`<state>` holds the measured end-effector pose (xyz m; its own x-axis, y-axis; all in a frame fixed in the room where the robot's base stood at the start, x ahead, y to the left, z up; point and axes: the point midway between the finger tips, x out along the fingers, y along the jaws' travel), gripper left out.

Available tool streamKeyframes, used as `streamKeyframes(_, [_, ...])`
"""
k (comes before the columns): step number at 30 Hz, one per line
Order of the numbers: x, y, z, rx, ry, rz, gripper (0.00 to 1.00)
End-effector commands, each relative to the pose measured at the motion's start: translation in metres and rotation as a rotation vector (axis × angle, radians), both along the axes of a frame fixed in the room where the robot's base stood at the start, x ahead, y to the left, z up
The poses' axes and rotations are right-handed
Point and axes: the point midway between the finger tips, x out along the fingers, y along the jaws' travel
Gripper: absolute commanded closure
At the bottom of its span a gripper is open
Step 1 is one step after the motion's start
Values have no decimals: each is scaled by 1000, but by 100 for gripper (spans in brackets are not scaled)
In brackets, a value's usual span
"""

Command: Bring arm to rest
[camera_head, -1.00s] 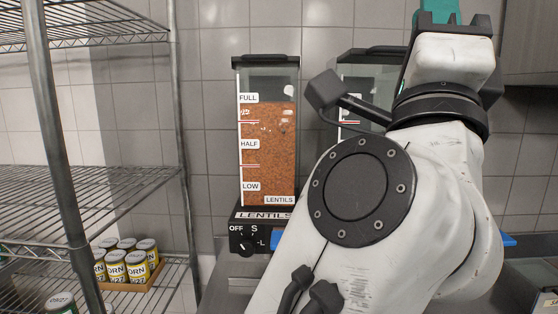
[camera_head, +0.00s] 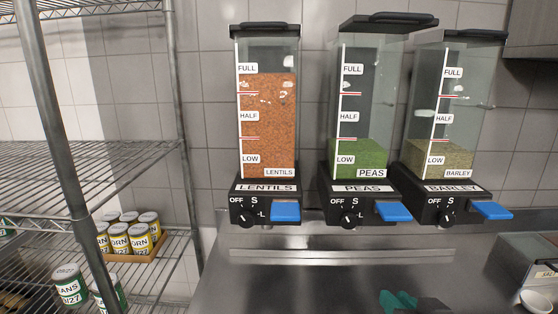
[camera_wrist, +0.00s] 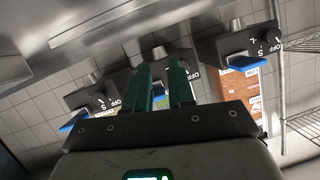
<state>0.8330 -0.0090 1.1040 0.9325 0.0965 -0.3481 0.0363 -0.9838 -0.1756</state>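My gripper (camera_head: 398,301) shows only as teal fingertips and a dark part at the bottom edge of the head view, low in front of the dispensers. The rest of the arm is out of that view. In the wrist view my gripper (camera_wrist: 161,68) has two teal fingers with a gap between them. Nothing is held in the gap. The dispensers appear upside down beyond the fingers there.
The lentils dispenser (camera_head: 267,130), peas dispenser (camera_head: 362,155) and barley dispenser (camera_head: 447,158) stand in a row above a steel counter (camera_head: 300,285). A wire shelf (camera_head: 110,180) with cans (camera_head: 140,238) is at left. A grey box (camera_head: 525,262) sits at right.

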Motion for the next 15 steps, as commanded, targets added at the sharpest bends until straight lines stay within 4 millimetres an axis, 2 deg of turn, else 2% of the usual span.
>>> streamKeyframes(1, [-17,-13,-33,-39,93,-9,77])
streamKeyframes(3, [-42,-26,-72,-84,209,-11,77])
streamKeyframes(6, [-79,-40,-119,-128,363,-9,77])
streamKeyframes(9, [-115,-48,-154,-155,492,-1,77])
streamKeyframes(15, [-180,-56,-205,-179,701,21,77])
